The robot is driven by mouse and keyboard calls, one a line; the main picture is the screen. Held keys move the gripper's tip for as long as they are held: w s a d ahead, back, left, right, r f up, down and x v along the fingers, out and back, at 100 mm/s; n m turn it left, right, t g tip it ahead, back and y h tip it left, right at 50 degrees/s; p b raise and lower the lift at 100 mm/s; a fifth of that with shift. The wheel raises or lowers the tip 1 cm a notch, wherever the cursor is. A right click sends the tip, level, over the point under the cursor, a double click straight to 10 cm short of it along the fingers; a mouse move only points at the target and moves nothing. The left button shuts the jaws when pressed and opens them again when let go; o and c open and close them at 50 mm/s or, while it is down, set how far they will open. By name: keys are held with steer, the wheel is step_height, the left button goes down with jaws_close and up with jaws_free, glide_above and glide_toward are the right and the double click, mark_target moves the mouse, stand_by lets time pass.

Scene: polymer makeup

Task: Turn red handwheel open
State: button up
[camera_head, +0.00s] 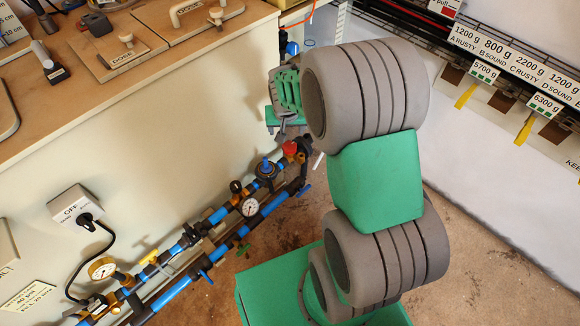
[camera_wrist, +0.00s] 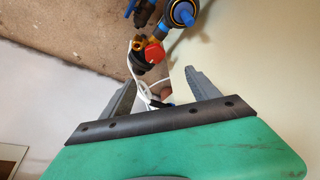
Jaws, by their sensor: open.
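The red handwheel (camera_head: 289,147) sits at the upper right end of the blue pipework in the head view. In the wrist view the red handwheel (camera_wrist: 154,52) lies just beyond my fingertips, on a brass and black fitting. My gripper (camera_wrist: 160,80) is open, with its two grey fingers spread apart and not touching the wheel. In the head view my gripper (camera_head: 281,129) hangs just above the red handwheel, partly hidden by my arm. A thin white cable passes between the fingers and the fitting in the wrist view.
Blue pipes (camera_head: 178,283) with a gauge (camera_head: 250,207), a blue-capped regulator (camera_head: 265,168) and several valves run along the wall low down. A wooden bench (camera_head: 125,75) stands at upper left. The brown floor (camera_head: 475,240) is clear at right.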

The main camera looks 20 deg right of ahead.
mark_target(289, 146)
steer(key=shift+m, duration=0.3)
steer(key=b+x, duration=0.1)
steer(key=x, duration=0.3)
steer(key=s+b+x, duration=0.1)
steer(key=b+x, duration=0.1)
steer(key=x, duration=0.3)
steer(key=b+x, duration=0.1)
steer(key=x, duration=0.4)
steer(key=shift+s+d+f+b, duration=0.15)
steer(key=shift+d+f+b, duration=0.2)
steer(key=shift+f, duration=0.1)
steer(key=shift+w+d+f, duration=0.1)
steer(key=shift+w+f, duration=0.2)
steer(key=shift+f, duration=0.15)
steer(key=shift+c, duration=0.3)
steer(key=c, duration=1.3)
